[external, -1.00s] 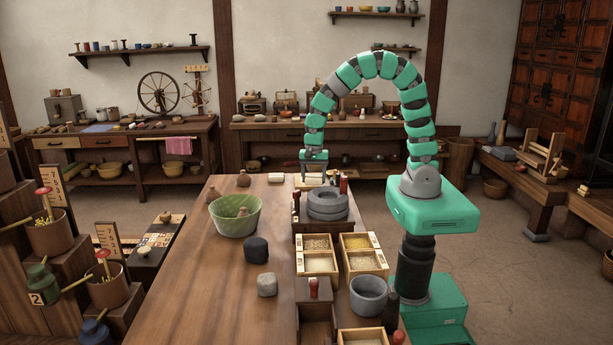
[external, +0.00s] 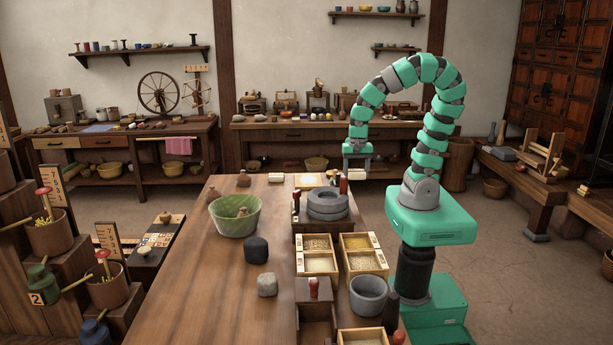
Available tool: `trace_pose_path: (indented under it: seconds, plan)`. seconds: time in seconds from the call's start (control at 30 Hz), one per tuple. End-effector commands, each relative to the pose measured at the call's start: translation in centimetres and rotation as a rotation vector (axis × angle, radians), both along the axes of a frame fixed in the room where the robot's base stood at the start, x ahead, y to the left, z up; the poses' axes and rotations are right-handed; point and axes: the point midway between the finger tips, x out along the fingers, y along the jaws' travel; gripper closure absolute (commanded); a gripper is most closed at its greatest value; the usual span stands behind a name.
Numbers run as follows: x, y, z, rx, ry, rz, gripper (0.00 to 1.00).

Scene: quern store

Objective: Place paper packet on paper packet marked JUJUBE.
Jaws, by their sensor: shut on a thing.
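My gripper (external: 357,174) hangs past the far right corner of the long table, pointing down, to the right of the stacked grey quern stones. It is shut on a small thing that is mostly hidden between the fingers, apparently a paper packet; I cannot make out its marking. A small pale packet-like block (external: 276,177) lies at the far edge of the table, left of the gripper and apart from it. No JUJUBE lettering is readable at this size, so I cannot tell which thing is the packet marked JUJUBE.
Grey quern stones (external: 327,205) stand on a wooden stand near the gripper, beside a red-topped stamp (external: 343,184). A shallow yellowish tray (external: 310,180) lies behind them. A green bowl (external: 235,217) and dark stone (external: 256,250) stand left. Grain boxes (external: 319,262) fill the right side.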

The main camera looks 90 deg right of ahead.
Motion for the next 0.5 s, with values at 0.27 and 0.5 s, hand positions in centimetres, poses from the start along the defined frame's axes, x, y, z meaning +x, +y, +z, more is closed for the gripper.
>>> trace_pose_path:
  seconds: [0.27,0.5]
  plan:
    - [-5.2,0.6,-0.6,0.013,-0.005,0.008,0.59]
    - [-7.8,0.8,-0.9,0.027,-0.009,0.010,0.59]
